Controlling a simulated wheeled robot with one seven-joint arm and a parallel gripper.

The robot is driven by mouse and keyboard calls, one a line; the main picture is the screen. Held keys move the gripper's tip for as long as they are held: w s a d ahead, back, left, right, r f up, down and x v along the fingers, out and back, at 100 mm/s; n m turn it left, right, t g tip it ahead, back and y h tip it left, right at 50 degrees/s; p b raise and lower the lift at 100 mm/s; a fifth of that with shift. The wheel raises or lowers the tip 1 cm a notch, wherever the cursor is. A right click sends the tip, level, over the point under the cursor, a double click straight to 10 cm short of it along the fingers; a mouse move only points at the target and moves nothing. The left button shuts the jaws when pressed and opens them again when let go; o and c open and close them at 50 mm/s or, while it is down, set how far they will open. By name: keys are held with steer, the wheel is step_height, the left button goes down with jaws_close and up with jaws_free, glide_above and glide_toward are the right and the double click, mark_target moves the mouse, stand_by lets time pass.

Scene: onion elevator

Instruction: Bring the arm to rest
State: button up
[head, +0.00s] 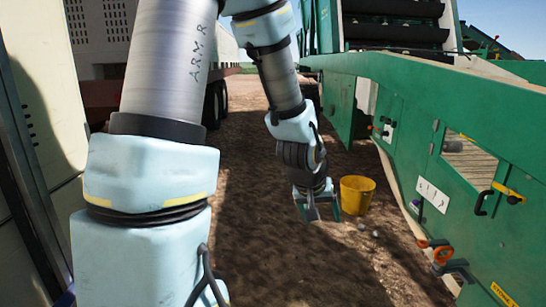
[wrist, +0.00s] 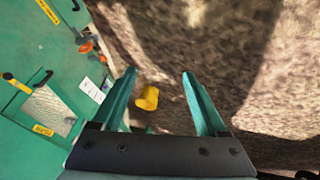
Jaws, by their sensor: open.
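My arm reaches out from the left and bends down at the middle in the head view. My gripper (head: 322,216) hangs there over the dirt ground, pointing down. In the wrist view my gripper (wrist: 161,80) shows two green fingers wide apart with nothing between them but a view of the ground and a small yellow bucket (wrist: 147,98) further off. In the head view the yellow bucket (head: 357,195) stands on the ground just right of my gripper.
A long green machine (head: 400,105) with handles and orange valves (head: 442,255) runs along the right side. A truck trailer (head: 101,95) stands at the back left, and a pale panel (head: 45,110) is close on the left. Open dirt ground (head: 290,265) lies between.

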steer(key=s+a+r+n+g+y, duration=0.1)
steer(key=s+a+y, duration=0.15)
steer(key=a, duration=0.75)
steer(key=s+a+r+n+g+y, duration=0.1)
steer(key=s+a+g, duration=0.15)
steer(key=a, duration=0.75)
step_height(320, 180, up, 18)
steer(key=s+p, duration=0.1)
steer(key=p, duration=1.6)
steer(key=shift+s+a+t+p, duration=0.15)
steer(key=shift+t+p, duration=0.2)
steer(key=shift+f, duration=0.1)
steer(key=shift+c, duration=0.4)
